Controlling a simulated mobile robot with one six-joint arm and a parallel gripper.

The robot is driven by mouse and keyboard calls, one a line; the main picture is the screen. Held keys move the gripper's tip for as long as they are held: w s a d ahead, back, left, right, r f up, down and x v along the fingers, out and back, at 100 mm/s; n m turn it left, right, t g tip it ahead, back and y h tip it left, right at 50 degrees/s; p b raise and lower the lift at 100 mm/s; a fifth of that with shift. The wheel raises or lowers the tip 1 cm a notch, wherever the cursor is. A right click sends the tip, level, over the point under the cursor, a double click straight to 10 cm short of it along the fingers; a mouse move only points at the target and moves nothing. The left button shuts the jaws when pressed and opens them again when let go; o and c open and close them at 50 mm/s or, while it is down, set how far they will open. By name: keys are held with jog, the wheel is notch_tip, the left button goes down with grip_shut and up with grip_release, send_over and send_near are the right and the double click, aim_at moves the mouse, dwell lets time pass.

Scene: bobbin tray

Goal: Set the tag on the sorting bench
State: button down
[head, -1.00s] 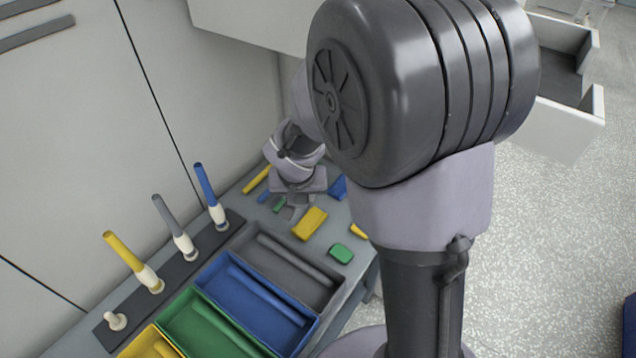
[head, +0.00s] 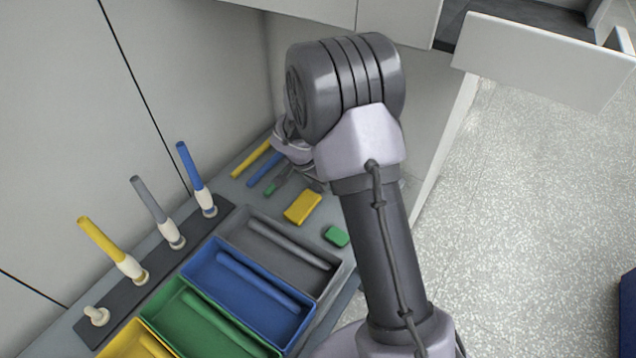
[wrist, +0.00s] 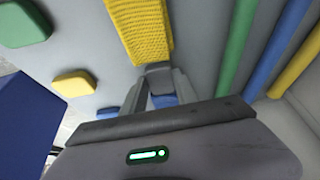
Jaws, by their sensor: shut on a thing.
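My gripper (wrist: 156,72) points down over the grey sorting bench, its fingers close together. A small grey piece shows at its fingertips in the wrist view and looks like the tag (wrist: 158,67); its outline is hard to make out against the grey fingers and bench. Something blue shows between the fingers, and I cannot tell how far behind them it is. A yellow textured block (wrist: 139,28) lies just past the fingertips; it also shows in the head view (head: 303,207). In the head view my arm hides most of the gripper. The bench (head: 238,190) shows around it.
Yellow (head: 250,159), blue (head: 266,168) and green (head: 278,185) rods lie near the wall. A green block (head: 336,236) lies near the bench edge. Grey (head: 330,268), blue (head: 300,310) and green (head: 262,345) bins stand closer, beside a rack (head: 190,238) with upright rods.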

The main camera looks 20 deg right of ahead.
jog(key=shift+f, duration=0.1)
jog(key=c, duration=0.9)
grip_release()
jog(key=shift+c, duration=0.2)
jog(key=s+d+p+v, duration=0.15)
jog(key=p+v, duration=0.25)
jog(key=v, duration=1.5)
jog(key=s+a+r+n+t+y, duration=0.1)
jog(key=s+a+r+n+y, duration=0.1)
jog(key=s, duration=0.6)
jog(key=s+a+r+n+t+y, duration=0.1)
jog(key=s+a+r+n, duration=0.1)
jog(key=s+a+r, duration=0.3)
jog(key=s+a+r+n+t+y, duration=0.1)
jog(key=s+a+r+n+y, duration=0.1)
jog(key=s, duration=0.8)
notch_tip(320, 180, up, 3)
jog(key=shift+s+a+f+n+y, duration=0.2)
jog(key=shift+s+a+n+y, duration=0.15)
jog(key=shift+a, duration=0.35)
